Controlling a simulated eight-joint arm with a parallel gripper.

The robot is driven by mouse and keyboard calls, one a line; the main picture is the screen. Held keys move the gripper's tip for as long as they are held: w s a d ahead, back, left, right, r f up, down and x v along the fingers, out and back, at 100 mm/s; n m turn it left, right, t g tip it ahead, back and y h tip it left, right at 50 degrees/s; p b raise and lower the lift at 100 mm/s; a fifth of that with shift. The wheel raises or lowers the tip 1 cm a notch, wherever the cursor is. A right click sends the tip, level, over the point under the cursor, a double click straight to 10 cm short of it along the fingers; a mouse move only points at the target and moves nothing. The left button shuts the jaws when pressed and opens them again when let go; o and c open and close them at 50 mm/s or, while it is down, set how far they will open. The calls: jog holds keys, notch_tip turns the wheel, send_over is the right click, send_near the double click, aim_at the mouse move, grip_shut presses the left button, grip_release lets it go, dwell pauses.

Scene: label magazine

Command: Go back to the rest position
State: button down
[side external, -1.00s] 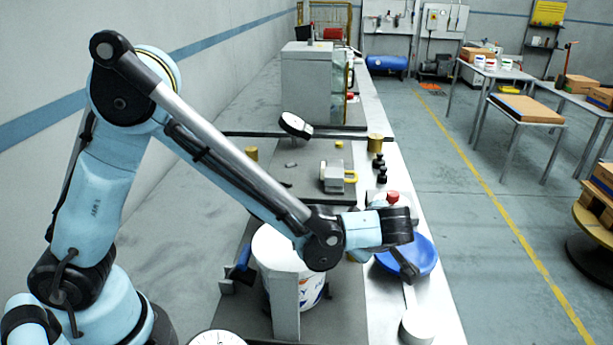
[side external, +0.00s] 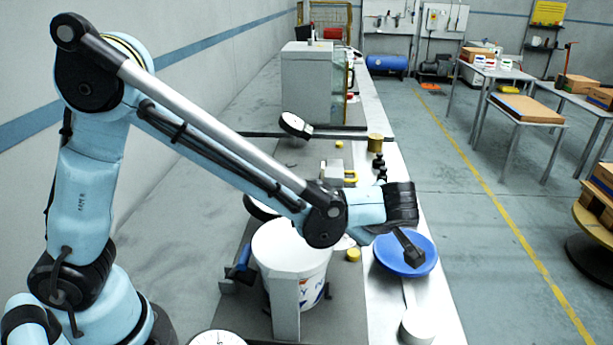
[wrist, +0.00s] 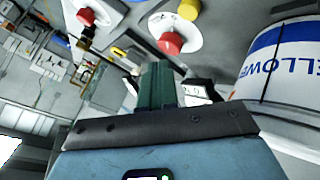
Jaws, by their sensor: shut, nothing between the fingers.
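My gripper (side external: 411,257) is shut and empty, pointing down over the blue bowl (side external: 422,262) on the bench's right side. In the wrist view its dark green fingers (wrist: 159,86) are together with nothing between them. The white bucket (side external: 292,252) stands on the bench left of the gripper, partly behind my forearm; I cannot tell whether the gripper touches the bowl. The bucket's wall with blue lettering shows at the right of the wrist view (wrist: 285,60).
A small yellow cap (side external: 353,255) lies between bucket and bowl. A white cylinder (side external: 417,328) stands near the front edge. Behind are a grey block with a yellow handle (side external: 351,177), a brass cylinder (side external: 375,143) and a grey cabinet (side external: 310,82). The wrist view shows red buttons (wrist: 171,43).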

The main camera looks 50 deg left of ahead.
jog(key=shift+f, duration=0.15)
jog(key=shift+f, duration=0.3)
jog(key=shift+r, duration=2.35)
jog(key=shift+f, duration=0.15)
